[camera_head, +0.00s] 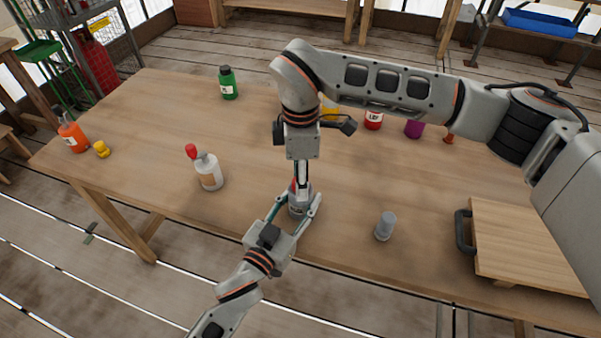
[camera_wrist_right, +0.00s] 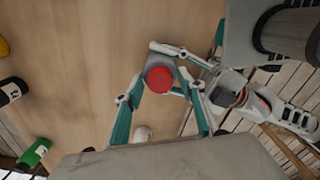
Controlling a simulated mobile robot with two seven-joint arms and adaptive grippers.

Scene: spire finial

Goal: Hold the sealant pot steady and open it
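The sealant pot (camera_head: 299,207) is a small grey pot standing upright near the table's front edge. Its red lid (camera_wrist_right: 159,80) shows from above in the right wrist view. My left gripper (camera_head: 299,198) reaches in from the front with a finger on each side of the pot's body and seems closed against it; the contact is partly hidden. My right gripper (camera_wrist_right: 163,86) points down over the pot. Its fingers are apart on either side of the lid, with gaps visible. In the head view this gripper largely hides the lid.
A white bottle with a red top (camera_head: 209,171) stands left of the pot, and a grey cylinder (camera_head: 385,226) right of it. A wooden board with a dark handle (camera_head: 525,245) lies at the right. A green bottle (camera_head: 228,83) and other containers stand farther back.

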